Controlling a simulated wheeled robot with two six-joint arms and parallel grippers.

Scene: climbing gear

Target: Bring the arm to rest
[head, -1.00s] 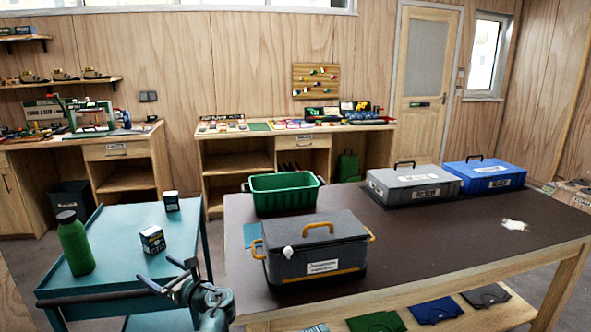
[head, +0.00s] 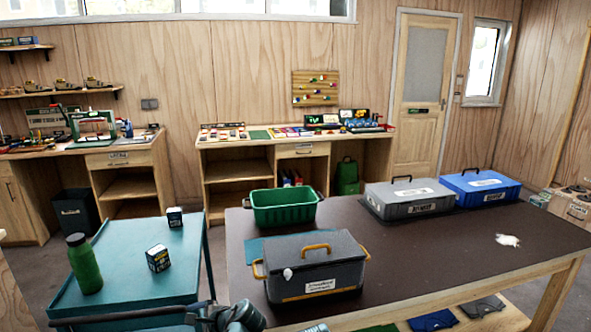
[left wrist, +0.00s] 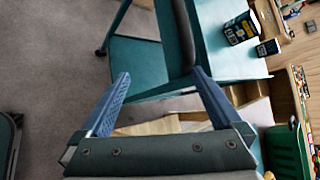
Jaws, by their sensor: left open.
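My left arm (head: 228,317) shows at the bottom of the head view, low between the teal cart and the dark-topped table; its fingers cannot be made out there. In the left wrist view my left gripper (left wrist: 163,100) has its two blue fingers spread wide with nothing held between them. Beyond the fingers are the teal cart (left wrist: 133,62) and the floor. My right gripper does not show in either view.
The teal cart (head: 188,262) carries a green bottle (head: 83,264) and two small dark boxes. The table (head: 430,255) holds a grey lidded box (head: 315,268), a green crate (head: 283,208), a grey case (head: 408,199) and a blue case (head: 480,188). The table's right part is mostly clear.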

